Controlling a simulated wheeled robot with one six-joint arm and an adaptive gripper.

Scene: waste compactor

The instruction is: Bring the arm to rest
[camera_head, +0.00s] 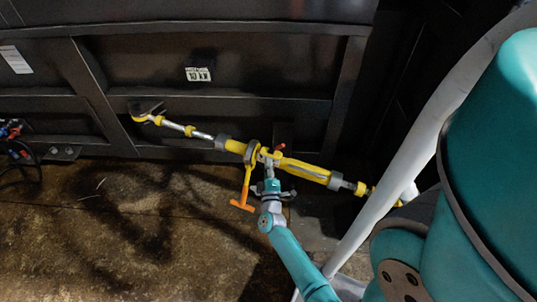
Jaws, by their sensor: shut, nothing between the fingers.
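My arm reaches up from the lower right, in teal and grey. My gripper (270,164) is at the middle of the yellow bar (305,170), close to its central joint. It is shut with nothing held. Its fingertips are small and overlap the bar in the picture, so I cannot tell whether they touch it. The yellow bar runs slantwise across the dark steel wall, with a hooked end at the left and a grey collar along it. A yellow lever with an orange T-shaped grip (242,206) hangs down just left of my gripper.
The dark ribbed steel wall (190,115) fills the back, with a white label (199,74) on it. Red and blue fittings with dark hoses (15,145) are at the left edge. The stained brown floor (130,240) is open at the lower left.

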